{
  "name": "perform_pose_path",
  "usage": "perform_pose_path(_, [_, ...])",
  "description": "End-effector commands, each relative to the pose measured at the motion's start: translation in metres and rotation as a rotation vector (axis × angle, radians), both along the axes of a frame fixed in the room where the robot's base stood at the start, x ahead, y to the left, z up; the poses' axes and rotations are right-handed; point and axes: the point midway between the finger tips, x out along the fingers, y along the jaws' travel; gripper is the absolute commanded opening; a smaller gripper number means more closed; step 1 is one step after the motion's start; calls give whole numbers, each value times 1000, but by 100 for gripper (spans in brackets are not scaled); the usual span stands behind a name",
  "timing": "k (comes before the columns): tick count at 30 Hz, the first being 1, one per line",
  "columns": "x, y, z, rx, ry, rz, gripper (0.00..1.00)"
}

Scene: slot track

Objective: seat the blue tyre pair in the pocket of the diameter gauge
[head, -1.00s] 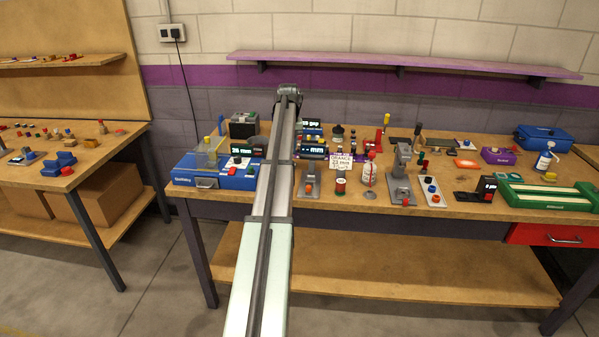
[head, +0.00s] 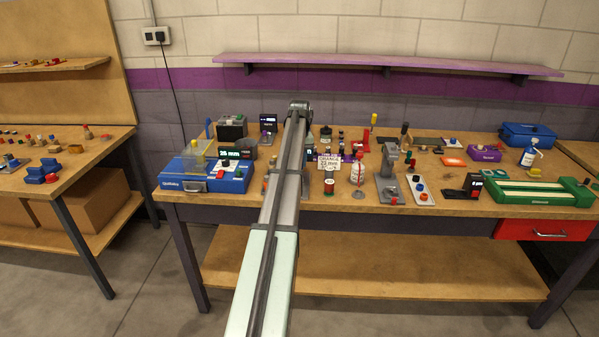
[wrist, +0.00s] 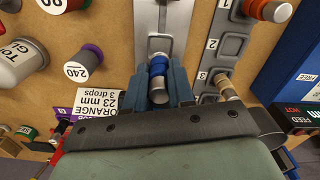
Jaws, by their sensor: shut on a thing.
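In the wrist view my gripper (wrist: 158,84) is shut on the blue tyre pair (wrist: 158,67), two blue bands around a silver core. The dark blue fingers stand on either side of it. Just beyond it is a grey metal fixture (wrist: 163,17) with a recessed slot; I cannot tell whether the pair touches it. In the head view my arm hides the gripper and the pair. I cannot tell for sure which device is the diameter gauge.
In the wrist view a numbered grey tray (wrist: 228,45) with round parts lies close on the right. A red bottle stand (head: 358,175) and a grey press (head: 390,180) are right of my arm.

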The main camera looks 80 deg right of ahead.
Motion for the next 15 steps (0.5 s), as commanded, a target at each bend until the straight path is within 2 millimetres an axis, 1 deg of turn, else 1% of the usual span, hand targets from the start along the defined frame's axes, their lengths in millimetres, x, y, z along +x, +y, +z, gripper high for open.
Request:
perform_pose_path(5, [0,0,-13,-1,0,0,0])
perform_pose_path(12, [0,0,-41,-1,0,0,0])
perform_pose_path(15, [0,0,-45,-1,0,0,0])
